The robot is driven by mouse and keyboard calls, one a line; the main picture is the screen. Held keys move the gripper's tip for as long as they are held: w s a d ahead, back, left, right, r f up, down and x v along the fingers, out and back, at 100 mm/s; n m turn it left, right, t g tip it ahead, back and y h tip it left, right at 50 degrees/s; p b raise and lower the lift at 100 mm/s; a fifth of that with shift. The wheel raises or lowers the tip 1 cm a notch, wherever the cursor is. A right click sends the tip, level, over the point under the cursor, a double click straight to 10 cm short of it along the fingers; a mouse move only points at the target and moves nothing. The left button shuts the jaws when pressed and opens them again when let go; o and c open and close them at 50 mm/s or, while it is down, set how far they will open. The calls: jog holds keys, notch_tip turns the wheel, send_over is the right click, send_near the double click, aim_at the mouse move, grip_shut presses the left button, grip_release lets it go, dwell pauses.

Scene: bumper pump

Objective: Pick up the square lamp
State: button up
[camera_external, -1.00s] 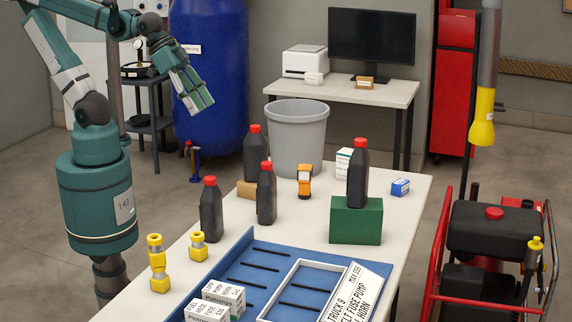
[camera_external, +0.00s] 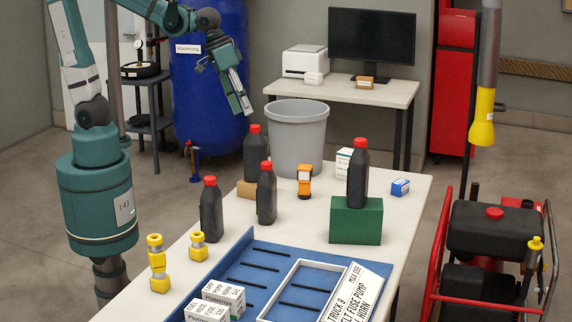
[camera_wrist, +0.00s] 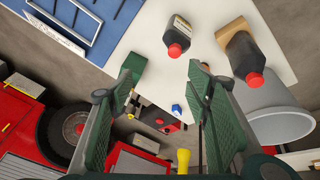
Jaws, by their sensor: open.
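My gripper (camera_external: 241,100) is open and empty, high in the air to the left of the grey bin and well above and apart from the lamp. Its two green fingers (camera_wrist: 163,95) stand wide apart in the wrist view.
Several dark red-capped bottles (camera_external: 266,195) surround the lamp; one stands on a green block (camera_external: 356,222). A grey bin (camera_external: 297,140) stands behind. A blue tray (camera_external: 252,272), yellow fittings (camera_external: 157,262) and a small blue box (camera_external: 400,187) share the table (camera_external: 405,215).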

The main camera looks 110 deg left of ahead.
jog(key=w+a+f+n+g, duration=0.1)
jog(key=w+a+f+n, duration=0.25)
jog(key=a, duration=0.25)
jog(key=w+a+f+n+g, duration=0.1)
jog(key=w+a+f+n, duration=0.2)
jog(key=w+a+f, duration=0.3)
jog(key=n+g+h+b, duration=0.1)
jog(key=n+g, duration=0.1)
jog(key=n, duration=0.4)
send_over(305, 166)
jog(key=shift+m, duration=0.25)
jog(key=f, duration=1.3)
jog(key=shift+w+d+f, duration=0.1)
jog(key=shift+d+f, duration=0.1)
jog(key=shift+d, duration=0.2)
jog(key=shift+a+f, duration=0.25)
jog(key=shift+f, duration=0.05)
jog(key=shift+f, duration=1.3)
jog(key=shift+f, duration=0.15)
jog(key=shift+f+b, duration=0.45)
jog(key=shift+f, duration=2)
